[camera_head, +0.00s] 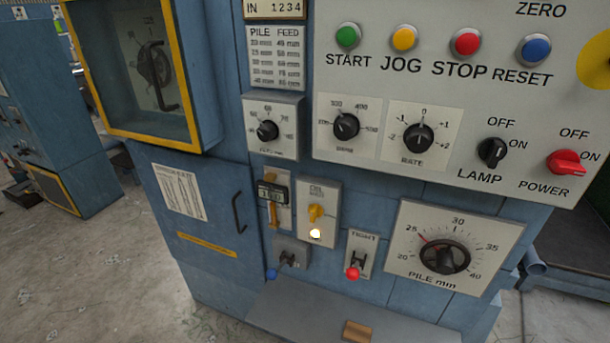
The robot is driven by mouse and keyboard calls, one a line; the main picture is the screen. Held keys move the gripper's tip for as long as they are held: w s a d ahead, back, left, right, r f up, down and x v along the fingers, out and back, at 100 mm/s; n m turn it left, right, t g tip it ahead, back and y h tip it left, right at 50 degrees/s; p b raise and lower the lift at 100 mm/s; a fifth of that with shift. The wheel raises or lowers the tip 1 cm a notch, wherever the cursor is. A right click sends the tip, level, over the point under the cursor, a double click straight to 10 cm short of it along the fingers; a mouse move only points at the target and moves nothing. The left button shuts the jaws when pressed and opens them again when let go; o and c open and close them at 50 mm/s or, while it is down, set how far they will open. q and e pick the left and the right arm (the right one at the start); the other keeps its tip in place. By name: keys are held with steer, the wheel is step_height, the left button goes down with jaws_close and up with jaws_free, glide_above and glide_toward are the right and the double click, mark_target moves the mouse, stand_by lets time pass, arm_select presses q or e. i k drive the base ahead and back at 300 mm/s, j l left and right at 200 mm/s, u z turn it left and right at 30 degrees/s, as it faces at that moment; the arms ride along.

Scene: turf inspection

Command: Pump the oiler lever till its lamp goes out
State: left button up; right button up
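The plate's label is too small to read surely. Just below left, a lever with a blue knob (272,274) sticks out and down from a grey plate (291,250). To the right, a lever with a red knob (352,273) hangs from another pale plate. No readable label shows which lever is the oiler's. Neither of my grippers is in view.
A pile dial (443,257) is right of the levers. A grey ledge (290,318) with a small wooden block (357,331) juts out below. Above are coloured buttons and knobs. A yellow-framed window box (150,136) and a door handle (238,212) stand out at left.

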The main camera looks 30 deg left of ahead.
mark_target(272, 273)
steer(key=u, duration=1.25)
